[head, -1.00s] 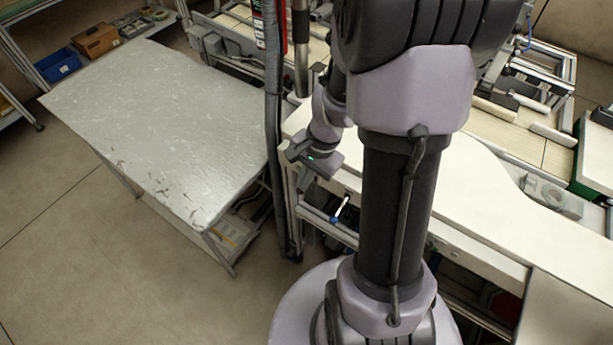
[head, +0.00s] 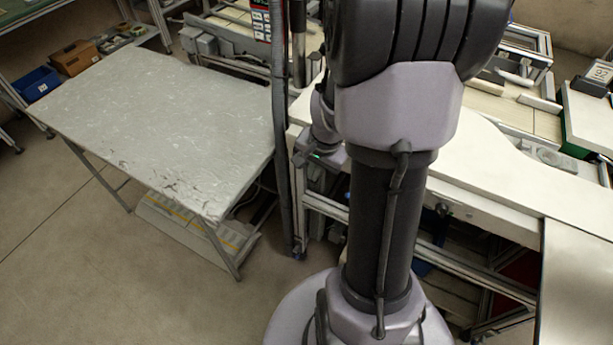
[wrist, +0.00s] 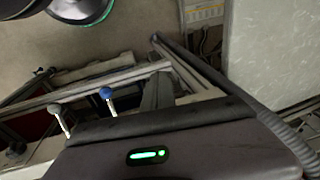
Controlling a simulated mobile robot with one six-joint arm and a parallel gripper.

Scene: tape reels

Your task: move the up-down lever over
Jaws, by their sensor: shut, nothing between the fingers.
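In the wrist view two levers stand beside my gripper. One has a blue ball knob (wrist: 106,94); the other, further left, has a pale grey ball knob (wrist: 56,109) on a light stem. I cannot tell which is the up-down lever. Their lower parts are hidden behind the dark gripper body, which fills the bottom of that view. In the head view my gripper (head: 322,160) is beside the white bench's front edge, partly covered by my arm. It is shut and empty; its fingertips are not clear. No contact with a lever shows.
The white bench (head: 500,190) runs right behind my arm, with metal frame rails below. A grey table (head: 160,125) stands at left, with floor in front. A vertical post with a dark hose (head: 281,130) stands between them. A dark knob (head: 443,210) shows under the bench edge.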

